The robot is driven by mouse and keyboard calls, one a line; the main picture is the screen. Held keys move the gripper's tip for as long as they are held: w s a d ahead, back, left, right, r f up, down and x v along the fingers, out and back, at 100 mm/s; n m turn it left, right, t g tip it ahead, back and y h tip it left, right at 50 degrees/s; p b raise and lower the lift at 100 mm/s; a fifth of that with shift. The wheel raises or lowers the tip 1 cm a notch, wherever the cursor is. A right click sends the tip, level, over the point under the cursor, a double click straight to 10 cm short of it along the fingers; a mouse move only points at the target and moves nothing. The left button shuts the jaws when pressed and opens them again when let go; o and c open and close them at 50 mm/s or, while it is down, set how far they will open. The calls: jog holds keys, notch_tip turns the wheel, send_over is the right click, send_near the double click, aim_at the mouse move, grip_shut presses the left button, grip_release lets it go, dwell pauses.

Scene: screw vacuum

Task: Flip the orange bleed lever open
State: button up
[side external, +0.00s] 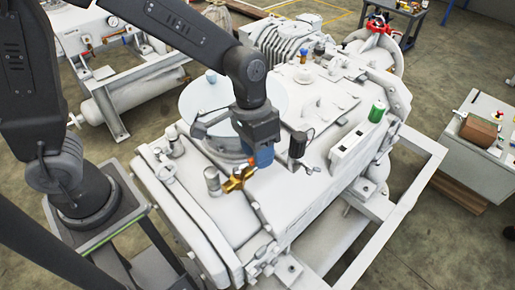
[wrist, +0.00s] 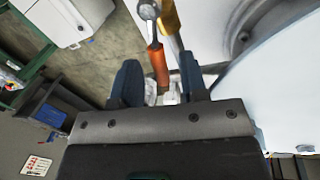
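The orange bleed lever (wrist: 159,66) shows in the wrist view as a short orange handle running down from a round grey end. It lies between the two blue fingers of my gripper (wrist: 160,82), with a visible gap on each side. The fingers are apart and the gripper is open. In the side view the brass bleed valve (side external: 236,181) stands near the front edge of the white pump. My gripper (side external: 261,158) is just above and right of it there. The lever's orange tip (side external: 251,161) shows beside the fingers, partly hidden.
The white pump (side external: 300,190) fills the middle, with a pale round disc (side external: 215,92) behind my gripper. A black-knobbed fitting (side external: 297,146) stands close to the right. A green-capped part (side external: 377,112) is farther right. A white cabinet (side external: 477,132) stands at the right.

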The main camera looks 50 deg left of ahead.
grip_shut()
dwell(0.3)
jog(key=shift+a+n, duration=0.3)
jog(key=shift+n, duration=0.3)
jog(key=shift+o, duration=0.3)
grip_release()
